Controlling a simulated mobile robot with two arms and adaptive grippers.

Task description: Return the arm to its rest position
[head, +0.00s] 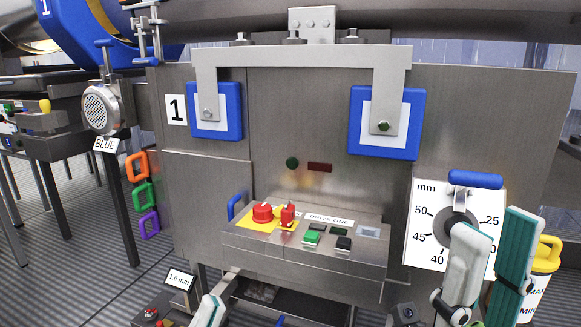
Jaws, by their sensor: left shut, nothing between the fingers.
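My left gripper (209,311) shows only as white and teal fingertips at the bottom edge, below the control panel. It is shut and empty; the rest of it and its arm are out of the picture. My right gripper (492,262) is at the lower right, its fingers pointing up in front of the dial plate (420,225). Its white and teal fingers stand apart, and part of the plate shows between them. I see nothing held there. Most of both arms is hidden below the frame.
A sloped control panel (300,243) with red and green buttons juts from the steel machine front. A blue handle (475,180) sits above the dial. A yellow-handled container (545,265) stands beside my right gripper. A small 1.0 mm display (180,280) stands near my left gripper.

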